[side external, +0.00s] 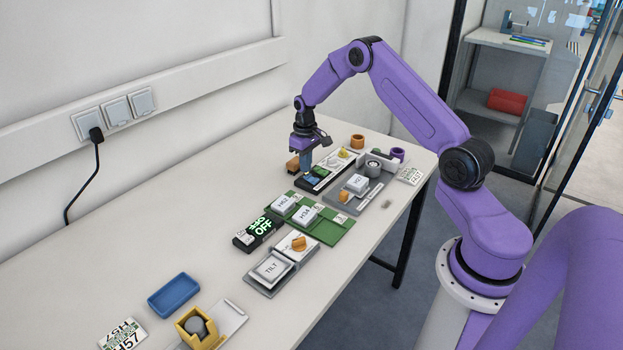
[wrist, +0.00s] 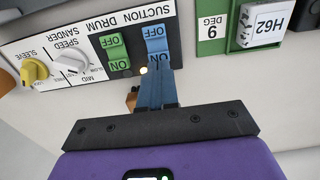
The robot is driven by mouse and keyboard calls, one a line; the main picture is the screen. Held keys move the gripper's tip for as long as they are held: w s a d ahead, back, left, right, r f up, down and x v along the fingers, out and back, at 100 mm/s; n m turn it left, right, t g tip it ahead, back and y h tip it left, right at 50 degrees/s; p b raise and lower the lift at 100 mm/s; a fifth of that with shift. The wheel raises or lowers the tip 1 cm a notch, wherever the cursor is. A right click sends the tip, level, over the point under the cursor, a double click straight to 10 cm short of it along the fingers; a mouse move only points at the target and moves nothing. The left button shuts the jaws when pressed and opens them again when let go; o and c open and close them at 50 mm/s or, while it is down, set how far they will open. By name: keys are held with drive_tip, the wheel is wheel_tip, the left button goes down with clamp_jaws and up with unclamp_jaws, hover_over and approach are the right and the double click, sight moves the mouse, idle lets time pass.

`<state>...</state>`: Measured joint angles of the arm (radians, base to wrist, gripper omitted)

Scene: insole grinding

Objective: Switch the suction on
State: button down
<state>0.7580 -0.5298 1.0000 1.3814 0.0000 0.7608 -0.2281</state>
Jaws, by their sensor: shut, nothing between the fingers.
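The suction switch (wrist: 156,42) is a blue rocker on a black panel (wrist: 134,22), seen upside down in the wrist view. Its OFF half shows clear, and its ON end lies right at my fingertips. My gripper (wrist: 158,70) is shut and empty, its blue fingers together and pointing at that ON end. I cannot tell whether they touch it or which way the rocker is tipped. A small pale lit spot (wrist: 143,70) shows beside the fingertips. In the side external view my gripper (side external: 304,168) points down over the black panel (side external: 315,180).
A green DRUM rocker (wrist: 115,52) sits beside the suction switch. A SPEED SANDER knob (wrist: 72,62) and a yellow SLEEVE knob (wrist: 34,71) lie further left. Much of the front table (side external: 215,215) is bare.

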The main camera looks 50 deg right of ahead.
drive_tip(key=shift+f, duration=0.85)
idle(0.4)
drive_tip(key=shift+r, duration=3.6)
